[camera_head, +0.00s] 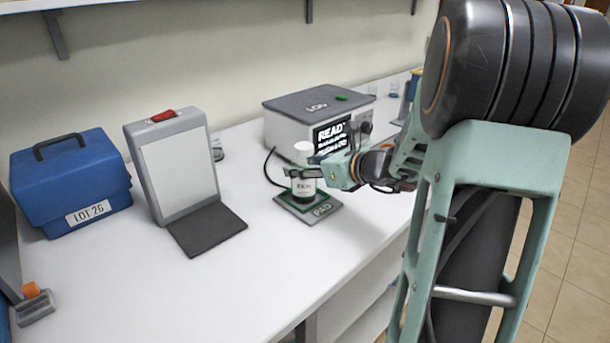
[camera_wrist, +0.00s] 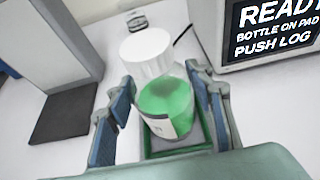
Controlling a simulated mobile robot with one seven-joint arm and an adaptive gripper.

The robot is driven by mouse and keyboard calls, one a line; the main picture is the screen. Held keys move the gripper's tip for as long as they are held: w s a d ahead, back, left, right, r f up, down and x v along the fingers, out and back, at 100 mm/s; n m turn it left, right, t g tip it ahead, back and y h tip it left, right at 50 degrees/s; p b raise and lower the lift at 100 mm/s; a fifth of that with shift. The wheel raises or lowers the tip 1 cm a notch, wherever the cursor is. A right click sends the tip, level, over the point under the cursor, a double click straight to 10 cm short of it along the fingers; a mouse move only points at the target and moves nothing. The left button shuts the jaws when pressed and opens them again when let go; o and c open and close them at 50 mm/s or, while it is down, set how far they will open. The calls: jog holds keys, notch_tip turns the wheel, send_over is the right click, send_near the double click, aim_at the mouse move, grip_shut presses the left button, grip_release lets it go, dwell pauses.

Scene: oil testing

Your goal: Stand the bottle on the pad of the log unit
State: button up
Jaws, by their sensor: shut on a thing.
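The bottle (camera_head: 302,187) has a white cap, a pale label and green contents; it also shows in the wrist view (camera_wrist: 166,100). It is upright over the pad (camera_head: 322,211), a small square plate with a green area and the word PAD on its front edge. My gripper (camera_head: 305,172) is shut on the bottle, with one finger on each side in the wrist view (camera_wrist: 163,108). Whether the bottle's base touches the pad is hard to tell. The log unit (camera_head: 283,133) stands behind, its screen reading READY, bottle on pad, push log. A green button (camera_head: 341,98) is on its top.
A grey stand with a white panel (camera_head: 180,178) and a dark mat (camera_head: 208,231) is left of the pad. A blue case (camera_head: 70,180) marked LOT 26 sits farther left. A black cable runs behind the pad. The white bench front (camera_head: 255,285) is clear.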

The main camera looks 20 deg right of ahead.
jog(key=shift+f, duration=0.45)
jog(key=shift+f+b, duration=0.2)
jog(key=shift+b, duration=0.1)
jog(key=o, duration=1.6)
jog(key=shift+r, duration=0.15)
jog(key=shift+s+r+p, duration=0.2)
jog(key=shift+p, duration=0.1)
jog(key=p+v, duration=0.1)
jog(key=v, duration=1)
jog(key=shift+s+d, duration=0.15)
jog(key=shift+s, duration=0.15)
